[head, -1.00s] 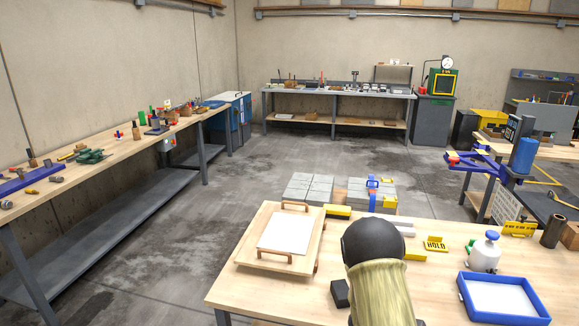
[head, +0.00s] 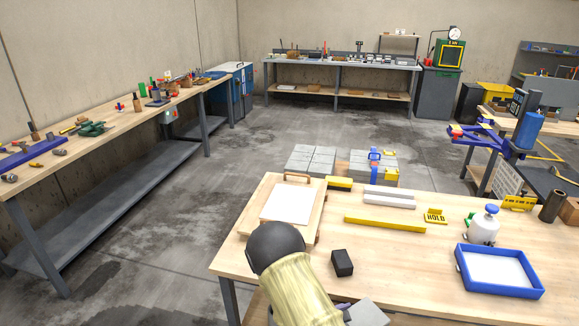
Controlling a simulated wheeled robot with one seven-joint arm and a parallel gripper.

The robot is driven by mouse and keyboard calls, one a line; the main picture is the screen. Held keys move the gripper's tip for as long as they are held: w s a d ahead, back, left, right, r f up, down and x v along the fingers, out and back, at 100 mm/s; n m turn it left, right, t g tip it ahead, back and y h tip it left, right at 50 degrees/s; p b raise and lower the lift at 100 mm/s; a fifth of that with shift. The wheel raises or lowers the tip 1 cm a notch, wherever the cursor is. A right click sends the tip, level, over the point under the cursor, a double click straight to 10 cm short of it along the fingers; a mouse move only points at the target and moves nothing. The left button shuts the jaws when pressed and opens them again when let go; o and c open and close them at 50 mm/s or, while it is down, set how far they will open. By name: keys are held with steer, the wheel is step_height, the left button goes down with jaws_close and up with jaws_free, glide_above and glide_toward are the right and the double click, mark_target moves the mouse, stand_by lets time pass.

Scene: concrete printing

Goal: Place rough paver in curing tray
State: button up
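A blue-rimmed tray (head: 464,276) with a white inside lies at the right of the near wooden table. A wooden tray (head: 252,226) with handles and a white sheet lies at the table's left end. I cannot tell which is the curing tray. Neither shows a paver in it. A flat grey piece (head: 366,313) is cut off at the bottom edge, beside my forearm; I cannot tell whether it is the rough paver or is held. My arm's black joint overlaps the wooden tray's near corner in the picture. My gripper is out of view.
On the table (head: 440,247) are a black block (head: 342,263), a yellow bar (head: 385,223), light grey bars (head: 389,200), a yellow HOLD sign (head: 436,216) and a white bottle (head: 484,228). Grey slabs (head: 312,160) stand beyond it. Open floor lies to the left.

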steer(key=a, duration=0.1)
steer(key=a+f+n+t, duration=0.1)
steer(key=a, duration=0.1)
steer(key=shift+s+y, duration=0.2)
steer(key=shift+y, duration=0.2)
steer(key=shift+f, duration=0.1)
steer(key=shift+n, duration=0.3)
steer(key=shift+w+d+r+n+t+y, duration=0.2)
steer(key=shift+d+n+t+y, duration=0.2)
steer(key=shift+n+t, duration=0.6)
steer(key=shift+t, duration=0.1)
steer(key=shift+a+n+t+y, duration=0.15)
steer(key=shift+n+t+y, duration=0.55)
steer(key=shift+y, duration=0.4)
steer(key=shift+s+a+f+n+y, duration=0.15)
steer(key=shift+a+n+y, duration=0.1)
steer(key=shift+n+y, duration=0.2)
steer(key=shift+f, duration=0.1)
